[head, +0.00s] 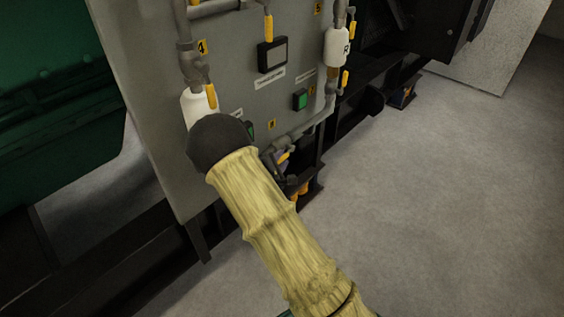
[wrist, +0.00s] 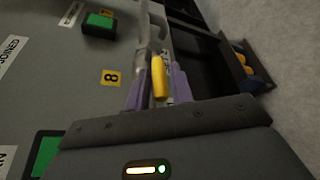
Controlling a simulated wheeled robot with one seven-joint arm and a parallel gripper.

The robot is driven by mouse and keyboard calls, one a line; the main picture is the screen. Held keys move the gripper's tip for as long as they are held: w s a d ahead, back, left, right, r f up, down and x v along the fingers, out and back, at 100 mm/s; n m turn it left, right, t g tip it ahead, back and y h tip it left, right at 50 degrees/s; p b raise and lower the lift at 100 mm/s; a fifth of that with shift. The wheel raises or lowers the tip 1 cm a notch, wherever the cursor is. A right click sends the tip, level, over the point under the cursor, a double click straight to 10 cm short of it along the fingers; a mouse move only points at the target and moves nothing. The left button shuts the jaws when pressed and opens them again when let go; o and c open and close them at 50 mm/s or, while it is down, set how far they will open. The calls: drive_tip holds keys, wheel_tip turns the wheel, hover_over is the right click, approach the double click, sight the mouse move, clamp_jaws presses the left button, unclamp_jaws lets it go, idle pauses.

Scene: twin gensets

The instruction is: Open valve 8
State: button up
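Valve 8 has a yellow handle (wrist: 159,78) on a grey pipe, beside the yellow "8" label (wrist: 111,78) on the panel. The handle points along the pipe, toward the camera end. In the head view my gripper (head: 279,160) is at the panel's lower right edge, mostly hidden behind my forearm and wrist, with a bit of the yellow handle (head: 283,157) showing.
The grey panel (head: 235,75) carries more pipes, yellow-handled valves and a green button (head: 300,99). A white cylinder (head: 338,47) hangs on the right pipe. Dark frame rails (head: 345,130) run below and behind. The grey floor (head: 430,210) at right is clear.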

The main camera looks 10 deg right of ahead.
drive_tip(key=shift+w+d+f, duration=0.1)
drive_tip(key=shift+w+d, duration=0.2)
drive_tip(key=shift+w, duration=0.15)
drive_tip(key=shift+c, duration=0.2)
clamp_jaws()
drive_tip(key=shift+p, duration=0.8)
drive_tip(key=shift+f, duration=0.15)
drive_tip(key=shift+o, duration=0.2)
unclamp_jaws()
